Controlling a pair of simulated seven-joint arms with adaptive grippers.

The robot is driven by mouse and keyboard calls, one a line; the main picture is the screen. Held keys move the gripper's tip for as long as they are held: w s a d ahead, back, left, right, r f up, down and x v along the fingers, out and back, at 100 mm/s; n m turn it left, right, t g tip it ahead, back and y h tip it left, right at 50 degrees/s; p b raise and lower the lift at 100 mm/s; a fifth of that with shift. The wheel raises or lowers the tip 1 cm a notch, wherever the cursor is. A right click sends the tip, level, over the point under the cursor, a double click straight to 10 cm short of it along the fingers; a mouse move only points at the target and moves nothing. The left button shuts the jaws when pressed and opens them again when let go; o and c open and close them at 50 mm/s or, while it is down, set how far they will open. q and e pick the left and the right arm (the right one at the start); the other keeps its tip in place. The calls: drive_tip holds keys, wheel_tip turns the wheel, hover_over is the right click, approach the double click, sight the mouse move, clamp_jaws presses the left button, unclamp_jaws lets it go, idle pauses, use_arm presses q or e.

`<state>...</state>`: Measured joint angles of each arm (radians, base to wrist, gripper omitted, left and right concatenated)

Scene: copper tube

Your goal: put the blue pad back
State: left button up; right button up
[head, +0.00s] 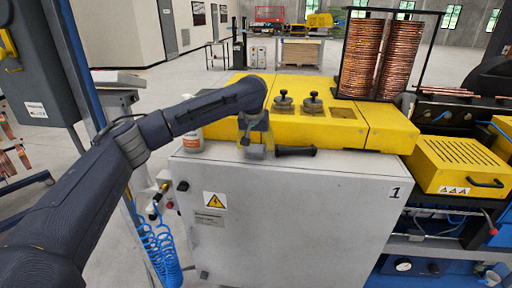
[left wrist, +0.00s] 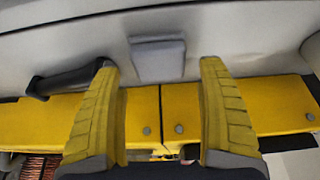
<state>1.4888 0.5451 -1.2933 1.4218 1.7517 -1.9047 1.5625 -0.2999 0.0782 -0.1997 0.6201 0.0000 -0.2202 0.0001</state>
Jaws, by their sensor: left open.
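A small flat blue-grey pad (left wrist: 158,60) lies on the grey cabinet top in the left wrist view, between the fingertips and slightly beyond them. My left gripper (left wrist: 158,68) has its two yellow fingers spread wide, with nothing between them. In the head view my left gripper (head: 256,140) points down over the front edge area of the cabinet top, left of a black handle (head: 296,151). It largely hides the pad there. I cannot tell how high the fingertips are above the surface. My right gripper is in neither view.
A yellow housing (head: 305,128) with two round knobs stands right behind the gripper. A white container (head: 191,137) stands to the left. A black rack (head: 390,50) of copper coils stands behind right. The grey cabinet (head: 290,220) carries these; blue coiled hoses (head: 160,250) hang at its left.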

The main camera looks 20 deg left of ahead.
use_arm(q)
drive_tip(key=v, duration=1)
drive_tip(key=shift+r, duration=0.15)
